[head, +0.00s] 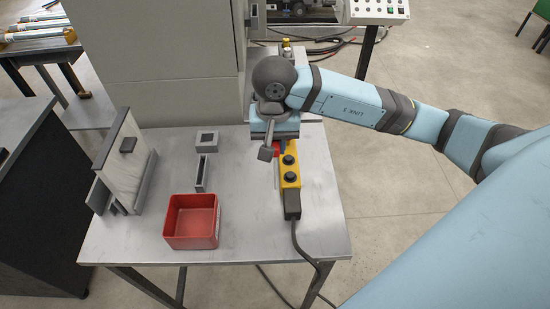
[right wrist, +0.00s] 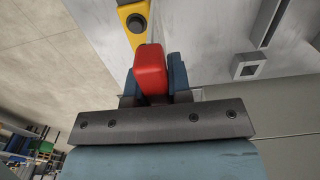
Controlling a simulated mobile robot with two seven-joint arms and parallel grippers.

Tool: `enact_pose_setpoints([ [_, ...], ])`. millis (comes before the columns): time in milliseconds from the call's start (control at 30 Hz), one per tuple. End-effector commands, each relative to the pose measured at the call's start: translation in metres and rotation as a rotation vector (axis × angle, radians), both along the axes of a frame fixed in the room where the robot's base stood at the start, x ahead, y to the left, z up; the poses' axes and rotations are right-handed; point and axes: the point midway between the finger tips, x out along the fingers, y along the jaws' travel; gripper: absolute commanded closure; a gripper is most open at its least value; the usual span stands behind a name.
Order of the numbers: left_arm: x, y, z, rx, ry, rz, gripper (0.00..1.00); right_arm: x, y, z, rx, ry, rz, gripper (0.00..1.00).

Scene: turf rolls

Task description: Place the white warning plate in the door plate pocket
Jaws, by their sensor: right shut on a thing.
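My right gripper (head: 275,140) is over the far right part of the table. In the right wrist view its two blue-grey fingers (right wrist: 152,72) are shut on a red block (right wrist: 150,68). The red block also shows a little below the gripper in the head view (head: 276,150). A thin pale strip by the block may be the white warning plate seen edge-on; I cannot tell for sure. A narrow grey slotted holder (head: 201,173) stands mid-table. A pale upright panel (head: 123,165) with a dark knob stands at the left. Which one is the door plate pocket is unclear. My left gripper is not in view.
A yellow pendant (head: 290,175) with black buttons and a cable lies beside my right gripper. A red open bin (head: 192,238) sits at the front. A grey square block with a hole (head: 207,141) is behind the slot. A grey cabinet (head: 160,60) stands behind the table.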

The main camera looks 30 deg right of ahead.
Motion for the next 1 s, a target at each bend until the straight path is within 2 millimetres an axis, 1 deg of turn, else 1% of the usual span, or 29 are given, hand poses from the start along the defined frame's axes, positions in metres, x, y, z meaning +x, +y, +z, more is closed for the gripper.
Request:
enact_pose_setpoints([
  [33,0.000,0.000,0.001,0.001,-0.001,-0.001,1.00,-0.001,0.000,-0.008,0.000,0.004,-0.001,1.00],
  [100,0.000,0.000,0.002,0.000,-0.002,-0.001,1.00,0.000,0.000,-0.016,0.000,0.001,-0.002,1.00],
  [267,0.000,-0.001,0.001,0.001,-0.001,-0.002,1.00,0.000,0.000,-0.026,0.000,0.001,0.000,1.00],
  [500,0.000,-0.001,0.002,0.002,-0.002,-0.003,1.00,0.000,0.000,-0.057,0.000,0.001,0.000,1.00],
  [767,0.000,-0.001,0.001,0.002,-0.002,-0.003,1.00,0.000,0.000,-0.059,0.000,-0.002,0.000,1.00],
  [900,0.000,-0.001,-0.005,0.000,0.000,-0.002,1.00,0.000,0.000,-0.065,-0.001,-0.002,0.000,1.00],
  [933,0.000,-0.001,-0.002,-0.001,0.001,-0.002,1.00,0.000,0.000,-0.062,-0.001,-0.002,0.000,0.75],
  [967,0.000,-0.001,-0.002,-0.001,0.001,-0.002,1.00,0.000,0.000,-0.062,-0.001,-0.002,0.000,0.68],
  [1000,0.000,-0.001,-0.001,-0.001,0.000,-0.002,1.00,0.000,0.000,-0.062,-0.001,-0.001,0.000,0.59],
])
